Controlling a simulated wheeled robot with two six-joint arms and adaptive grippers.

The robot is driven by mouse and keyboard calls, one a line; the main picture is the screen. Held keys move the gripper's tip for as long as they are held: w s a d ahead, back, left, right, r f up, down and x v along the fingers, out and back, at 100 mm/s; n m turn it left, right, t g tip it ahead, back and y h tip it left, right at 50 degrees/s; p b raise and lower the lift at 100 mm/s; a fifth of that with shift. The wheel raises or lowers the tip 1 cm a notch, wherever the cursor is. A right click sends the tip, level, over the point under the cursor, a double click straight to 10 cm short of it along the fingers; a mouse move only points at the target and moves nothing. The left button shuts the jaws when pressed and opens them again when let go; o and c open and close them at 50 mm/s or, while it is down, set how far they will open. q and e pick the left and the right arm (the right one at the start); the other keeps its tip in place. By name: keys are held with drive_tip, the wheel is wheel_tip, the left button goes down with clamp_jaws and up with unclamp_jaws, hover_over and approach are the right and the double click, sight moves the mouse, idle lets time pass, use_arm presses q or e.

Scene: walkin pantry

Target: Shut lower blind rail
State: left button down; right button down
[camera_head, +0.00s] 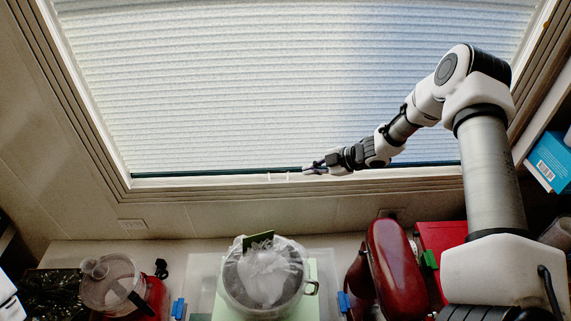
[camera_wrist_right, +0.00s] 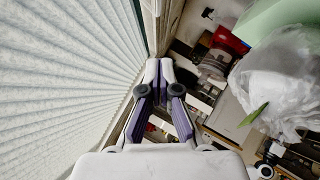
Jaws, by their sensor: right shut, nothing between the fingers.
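A pale pleated blind (camera_head: 280,80) covers the window almost to the bottom of its frame. A thin dark strip (camera_head: 210,172) runs along its lower edge, just above the white sill (camera_head: 200,182). I cannot tell whether this is the lower rail or a narrow gap. A small pale piece (camera_head: 283,176) shows at the sill, left of the fingertips. My right gripper (camera_head: 308,169) is shut and empty at the blind's lower edge; contact is unclear. In the right wrist view its fingertips (camera_wrist_right: 160,68) meet beside the pleats (camera_wrist_right: 65,80). My left gripper is not in view.
Below the window, a counter holds a pot covered with clear plastic (camera_head: 262,275), a red appliance with a clear lid (camera_head: 115,285) and a dark red mixer (camera_head: 393,265). A blue box (camera_head: 552,160) sits on a shelf at right. The space before the blind's left half is clear.

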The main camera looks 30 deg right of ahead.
drive_tip(key=b, duration=0.2)
approach(275, 181)
drive_tip(key=x, duration=0.6)
drive_tip(key=shift+d, duration=0.1)
